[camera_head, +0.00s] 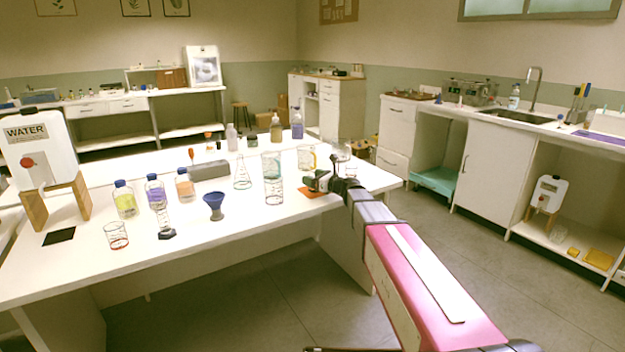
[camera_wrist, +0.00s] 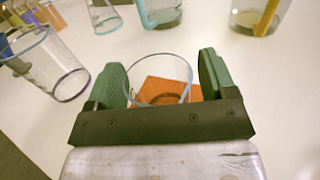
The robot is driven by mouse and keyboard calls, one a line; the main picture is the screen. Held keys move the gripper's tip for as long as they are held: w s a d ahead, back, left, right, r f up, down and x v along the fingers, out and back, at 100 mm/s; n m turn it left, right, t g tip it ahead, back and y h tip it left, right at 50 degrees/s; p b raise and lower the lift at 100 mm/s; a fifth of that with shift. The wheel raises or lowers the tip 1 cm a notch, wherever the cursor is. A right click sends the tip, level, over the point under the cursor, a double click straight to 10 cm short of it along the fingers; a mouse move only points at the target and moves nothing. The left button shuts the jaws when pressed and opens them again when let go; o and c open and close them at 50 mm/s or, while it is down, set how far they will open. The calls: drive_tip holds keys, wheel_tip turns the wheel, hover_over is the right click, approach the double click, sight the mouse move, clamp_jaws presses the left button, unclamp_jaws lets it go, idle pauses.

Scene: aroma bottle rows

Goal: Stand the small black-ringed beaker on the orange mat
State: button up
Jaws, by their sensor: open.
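The small clear beaker (camera_wrist: 160,84) is between the fingers of my gripper (camera_wrist: 160,72) in the wrist view. It is upright, with its open rim toward the camera and a dark ring low down. My green-padded fingers are open, one on each side, with little or no gap to the glass. The orange mat (camera_wrist: 180,68) shows behind and through the beaker, whose base appears to be on it; exact contact is partly hidden by the gripper body. In the head view, my gripper (camera_head: 319,181) is low over the orange mat (camera_head: 311,193), near the table's right end.
A purple-ringed glass (camera_wrist: 48,66) stands left of my gripper in the wrist view. The white table (camera_head: 200,262) has free room in front.

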drive_tip(key=v, duration=1.1)
drive_tip(key=shift+s+d, duration=0.25)
drive_tip(key=shift+d, duration=0.05)
